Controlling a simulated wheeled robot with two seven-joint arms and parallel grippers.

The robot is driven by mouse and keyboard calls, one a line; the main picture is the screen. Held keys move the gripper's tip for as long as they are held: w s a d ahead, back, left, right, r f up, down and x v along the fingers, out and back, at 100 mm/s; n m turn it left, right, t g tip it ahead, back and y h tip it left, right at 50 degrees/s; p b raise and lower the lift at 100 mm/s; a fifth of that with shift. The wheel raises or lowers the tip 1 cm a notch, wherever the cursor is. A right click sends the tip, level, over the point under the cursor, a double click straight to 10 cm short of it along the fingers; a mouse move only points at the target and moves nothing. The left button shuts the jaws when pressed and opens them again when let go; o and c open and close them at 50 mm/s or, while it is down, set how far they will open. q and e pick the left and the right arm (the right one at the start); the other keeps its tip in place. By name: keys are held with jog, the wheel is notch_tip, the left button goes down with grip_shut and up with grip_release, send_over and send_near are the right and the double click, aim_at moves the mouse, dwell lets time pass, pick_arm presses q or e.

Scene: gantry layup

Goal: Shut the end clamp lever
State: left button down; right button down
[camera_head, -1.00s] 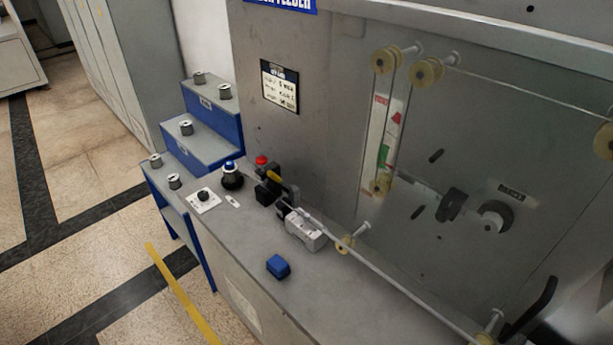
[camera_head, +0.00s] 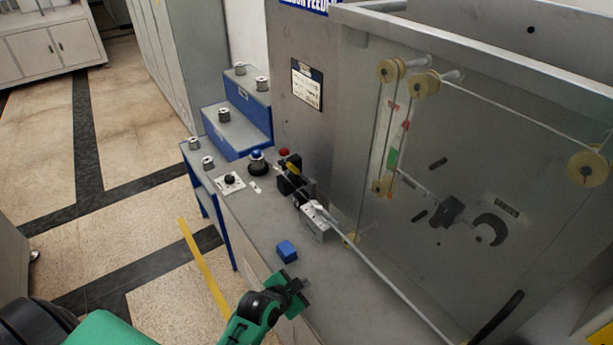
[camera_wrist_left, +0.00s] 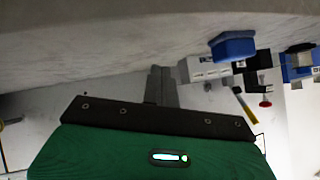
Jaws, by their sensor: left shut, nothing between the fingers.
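The end clamp looks to be the black block (camera_head: 291,184) on the bench, with a yellow-handled lever (camera_head: 293,165) on top. The yellow lever also shows in the left wrist view (camera_wrist_left: 244,108), where the bench appears upside down. I cannot tell clearly from its angle whether the lever is open or shut. My left gripper (camera_head: 301,286) is shut and empty at the bench's front edge, nearer to me than the clamp and well apart from it. Its fingers (camera_wrist_left: 160,84) point into the left wrist view. My right gripper is not in view.
A blue block (camera_head: 287,251) stands between my left gripper and the clamp. A pale grey block (camera_head: 315,223) sits beside the clamp under a long rod. A blue-topped black knob (camera_head: 257,162) and a red button (camera_head: 284,152) are near. Blue steps (camera_head: 246,118) carry spools.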

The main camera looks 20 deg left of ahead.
pick_arm(q)
jog(key=w+a+r+m+t+y, duration=0.1)
jog(key=w+r+t, duration=0.2)
jog(key=w, duration=0.3)
jog(key=w+a+r+t+y, duration=0.1)
jog(key=w+r+t, duration=0.2)
jog(key=w, duration=0.4)
jog(key=n+t+y, duration=0.2)
jog(key=y, duration=0.7)
send_near(300, 174)
jog(key=s+d+r, duration=0.2)
jog(key=d+r, duration=0.1)
jog(key=shift+a+r+n+g+y, duration=0.15)
jog(key=shift+a+n+y, duration=0.1)
jog(key=shift+y, duration=0.45)
jog(key=shift+a+r+n+g+y, duration=0.15)
jog(key=shift+a+y, duration=0.15)
jog(key=shift+y, duration=0.4)
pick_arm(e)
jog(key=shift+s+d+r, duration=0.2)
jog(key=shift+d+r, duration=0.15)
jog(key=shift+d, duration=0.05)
pick_arm(q)
jog(key=shift+w, duration=0.1)
